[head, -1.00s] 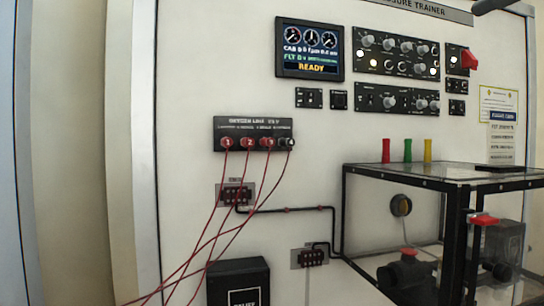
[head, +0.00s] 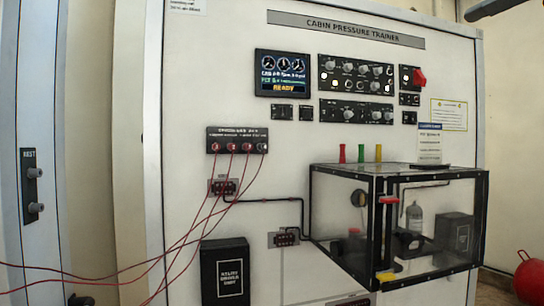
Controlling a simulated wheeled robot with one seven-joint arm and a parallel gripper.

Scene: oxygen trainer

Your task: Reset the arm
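My arm and gripper are not clearly seen in the head view. A dark rounded piece, which I cannot identify, enters at the top right corner. The cabin pressure trainer panel (head: 410,60) stands upright ahead. Its screen (head: 282,73) reads READY. Below it, red leads run from a black socket block (head: 237,140) down to the lower left. A clear black-framed chamber (head: 335,215) juts out at the lower right and holds a bottle (head: 414,220) and dark boxes.
A grey post at the left bears a plate marked REST (head: 31,187) with two dark pegs. A black box (head: 226,272) sits low on the panel. Red, green and yellow pieces (head: 361,153) stand on the chamber's top. A red rounded object (head: 529,277) is at the lower right.

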